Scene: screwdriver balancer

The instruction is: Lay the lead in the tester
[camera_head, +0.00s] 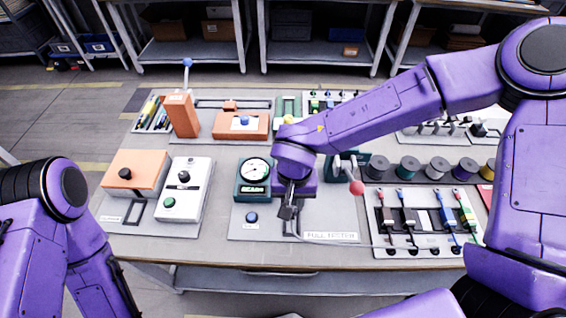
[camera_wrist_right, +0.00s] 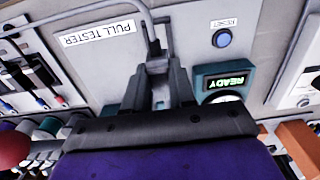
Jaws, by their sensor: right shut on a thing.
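The pull tester has a grey base plate (camera_head: 262,232) labelled PULL TESTER, a round dial gauge (camera_head: 256,169) and a READY display. A lever with a red ball (camera_head: 357,187) stands at its right side. My right gripper (camera_head: 289,211) is over the tester, just right of the gauge, shut on the grey lead (camera_head: 345,244). The lead bends at the fingers and runs right toward the tool panel. In the right wrist view the fingers (camera_wrist_right: 157,58) close around the lead (camera_wrist_right: 122,12). The tester's holding part is mostly hidden behind my gripper. My left gripper is out of view.
A blue reset button (camera_head: 252,217) sits left of my gripper. A panel with several coloured tools (camera_head: 425,215) lies to the right, with wire spools (camera_head: 408,167) behind it. A white box with knobs (camera_head: 184,190) and an orange box (camera_head: 135,172) stand left.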

